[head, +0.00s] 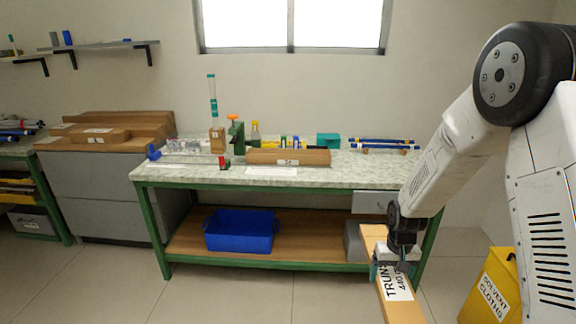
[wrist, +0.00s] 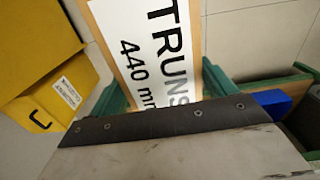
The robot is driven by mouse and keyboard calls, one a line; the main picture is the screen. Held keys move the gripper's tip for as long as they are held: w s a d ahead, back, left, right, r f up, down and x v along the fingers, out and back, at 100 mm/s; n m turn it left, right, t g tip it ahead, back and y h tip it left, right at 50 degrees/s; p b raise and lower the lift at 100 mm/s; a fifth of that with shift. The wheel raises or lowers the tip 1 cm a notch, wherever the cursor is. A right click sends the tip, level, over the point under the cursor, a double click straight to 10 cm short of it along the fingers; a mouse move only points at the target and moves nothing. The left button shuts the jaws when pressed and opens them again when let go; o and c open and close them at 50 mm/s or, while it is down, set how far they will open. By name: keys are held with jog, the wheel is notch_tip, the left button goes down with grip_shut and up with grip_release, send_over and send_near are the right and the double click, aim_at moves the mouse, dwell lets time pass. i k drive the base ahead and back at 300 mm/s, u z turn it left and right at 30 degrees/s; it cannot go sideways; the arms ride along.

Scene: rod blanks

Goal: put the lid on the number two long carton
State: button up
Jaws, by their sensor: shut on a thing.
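My gripper (head: 398,254) is shut on a long, flat brown piece, which looks like the lid (head: 400,310). It is held in front of the bench's right end, below the top. Its white label reads "TRUNS" and, in the wrist view, "440 mm"; part of the lid (wrist: 197,35) is hidden behind the dark gripper part (wrist: 150,122). A long brown open carton (head: 316,158) lies on the bench top, with a small white label on its front. The label is too small to read surely as number two. My gripper is well to the right of and below this carton.
The green-framed bench (head: 350,178) has a blue bin (head: 240,232) on its lower shelf. Blue rods (head: 382,142), a teal box (head: 328,140) and a tall tube (head: 212,100) stand or lie around the carton. A yellow solvent-cloths bin (head: 492,288) stands at the right. Brown cartons (head: 98,135) lie at left.

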aim_at(253, 156)
jog(key=u, duration=1)
jog(key=i, duration=0.8)
jog(key=u, duration=0.15)
